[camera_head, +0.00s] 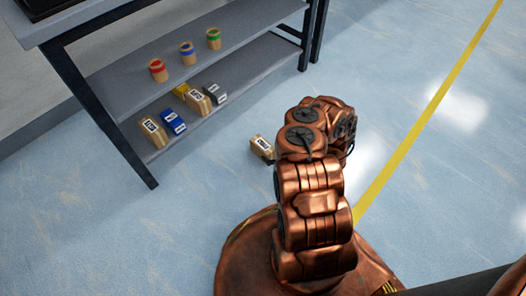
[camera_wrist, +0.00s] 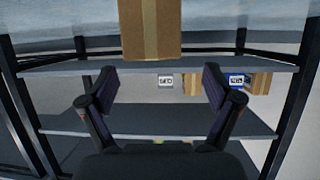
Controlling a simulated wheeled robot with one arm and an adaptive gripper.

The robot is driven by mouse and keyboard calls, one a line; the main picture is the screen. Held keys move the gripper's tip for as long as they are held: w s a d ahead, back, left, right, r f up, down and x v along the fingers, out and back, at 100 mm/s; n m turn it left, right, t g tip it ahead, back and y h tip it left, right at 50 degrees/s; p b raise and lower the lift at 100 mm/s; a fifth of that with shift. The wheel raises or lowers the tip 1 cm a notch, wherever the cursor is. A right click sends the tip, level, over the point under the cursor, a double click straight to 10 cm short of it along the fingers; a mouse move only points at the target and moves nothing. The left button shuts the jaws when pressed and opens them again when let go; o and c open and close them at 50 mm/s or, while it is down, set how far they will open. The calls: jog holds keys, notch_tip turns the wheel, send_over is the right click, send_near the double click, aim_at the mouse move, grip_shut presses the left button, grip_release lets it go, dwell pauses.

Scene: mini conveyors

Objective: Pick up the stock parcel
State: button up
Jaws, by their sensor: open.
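A brown cardboard parcel (camera_head: 262,147) with a white label shows just left of my arm in the head view, partly hidden by the arm. I cannot tell whether it rests on the floor. In the wrist view a brown box (camera_wrist: 150,28) with a lighter tape strip is close, at the top centre, cut off by the frame edge. It looks like the same parcel. My gripper (camera_wrist: 159,80) is open, its two dark fingers spread below the box in the picture, with nothing between them. The gripper is hidden behind my arm in the head view.
A grey two-tier rack (camera_head: 240,75) stands at the upper left. Its lower shelf holds several brown, blue, yellow and grey parcels (camera_head: 174,123). Its upper shelf holds cylinders with red (camera_head: 158,70), blue (camera_head: 188,53) and green (camera_head: 214,39) bands.

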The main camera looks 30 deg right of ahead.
aim_at(263, 144)
jog(key=shift+d+r+b+x, duration=0.1)
jog(key=shift+b+x, duration=1.1)
jog(key=shift+x, duration=0.55)
jog(key=shift+d+r+b+x, duration=0.15)
jog(key=shift+b+x, duration=1.05)
jog(key=shift+x, duration=0.55)
jog(key=shift+w, duration=0.45)
jog(key=shift+r, duration=0.1)
jog(key=c, duration=1.5)
jog(key=shift+o, duration=0.2)
